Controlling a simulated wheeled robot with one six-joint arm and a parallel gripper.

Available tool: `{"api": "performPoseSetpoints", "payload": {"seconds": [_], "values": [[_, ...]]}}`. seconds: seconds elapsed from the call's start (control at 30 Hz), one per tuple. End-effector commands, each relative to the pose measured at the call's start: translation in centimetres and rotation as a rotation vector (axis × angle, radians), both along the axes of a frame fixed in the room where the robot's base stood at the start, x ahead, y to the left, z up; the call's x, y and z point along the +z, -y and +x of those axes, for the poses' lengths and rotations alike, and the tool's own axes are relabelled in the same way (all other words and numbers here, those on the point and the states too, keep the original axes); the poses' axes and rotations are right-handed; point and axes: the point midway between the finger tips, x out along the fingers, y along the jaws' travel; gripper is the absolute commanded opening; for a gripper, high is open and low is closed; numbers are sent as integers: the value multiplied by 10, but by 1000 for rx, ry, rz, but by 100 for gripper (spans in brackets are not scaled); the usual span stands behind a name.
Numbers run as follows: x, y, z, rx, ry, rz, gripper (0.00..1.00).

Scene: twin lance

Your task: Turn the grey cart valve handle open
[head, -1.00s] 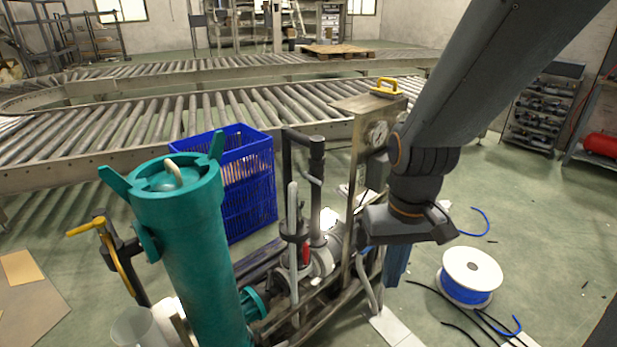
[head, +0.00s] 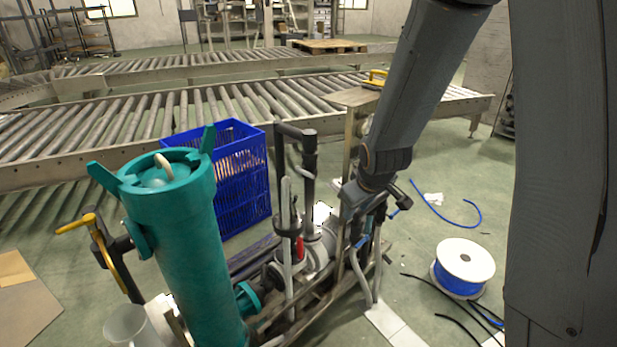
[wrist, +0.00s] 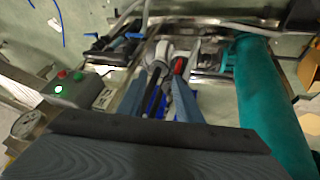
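The cart carries a teal filter cylinder (head: 180,240), which shows at right in the wrist view (wrist: 265,90). Low on its pipework is a red handle (head: 299,248), seen beyond my fingers in the wrist view (wrist: 180,65). A dark bar (wrist: 154,88) appears between my fingers there; I cannot tell whether it is the grey handle or a pipe, or how far away it is. My gripper (wrist: 158,82) is open, its two blue-grey fingers apart, pointing at the pipework. In the head view it is low at the cart's right end, partly hidden by my arm.
A yellow handle (head: 76,224) stands left of the cylinder. A blue crate (head: 240,190) is behind the cart. A blue cable spool (head: 464,266) and loose cables lie on the floor at right. A button box (wrist: 80,88) and gauge (wrist: 27,123) are near my gripper.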

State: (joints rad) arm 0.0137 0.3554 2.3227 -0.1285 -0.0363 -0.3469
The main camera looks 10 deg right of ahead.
Motion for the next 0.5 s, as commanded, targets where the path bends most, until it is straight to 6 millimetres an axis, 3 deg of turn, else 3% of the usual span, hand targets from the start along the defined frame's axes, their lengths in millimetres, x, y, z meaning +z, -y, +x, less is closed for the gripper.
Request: {"api": "performPoseSetpoints", "payload": {"seconds": [0.03, 0.2, 0.4, 0.5], "values": [[-11, -2, 27, 58, 58, -19, 32], [-29, -14, 112, 268, 302, -101, 32], [-49, -37, 183, 482, 594, -205, 32], [-55, -48, 203, 559, 722, -251, 32]]}}
